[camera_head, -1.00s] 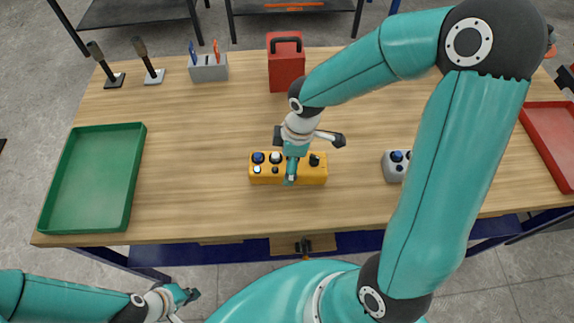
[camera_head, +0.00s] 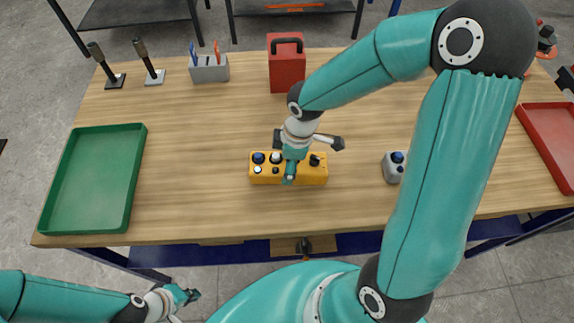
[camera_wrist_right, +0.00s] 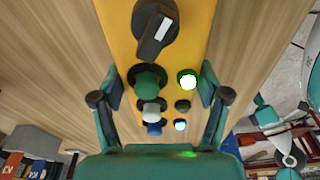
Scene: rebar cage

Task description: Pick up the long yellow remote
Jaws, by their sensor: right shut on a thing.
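The long yellow remote (camera_head: 313,174) lies on the wooden table near its front edge, with several buttons and a dark knob on top. In the right wrist view the remote (camera_wrist_right: 205,30) runs between the fingers, with a green lit button showing. My right gripper (camera_head: 291,170) is over the middle of the remote from above, its fingers on the two long sides. In the right wrist view my right gripper (camera_wrist_right: 160,90) is shut on the remote. The remote looks to be resting on the table. My left gripper (camera_head: 184,298) is off the table at the lower left; its fingers are too small to read.
A green tray (camera_head: 131,190) is at the left and a red tray (camera_head: 540,125) at the right. A grey remote (camera_head: 392,168) is partly behind my right arm. A red box (camera_head: 287,72), a grey holder (camera_head: 208,70) and two dark-handled tools stand at the back.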

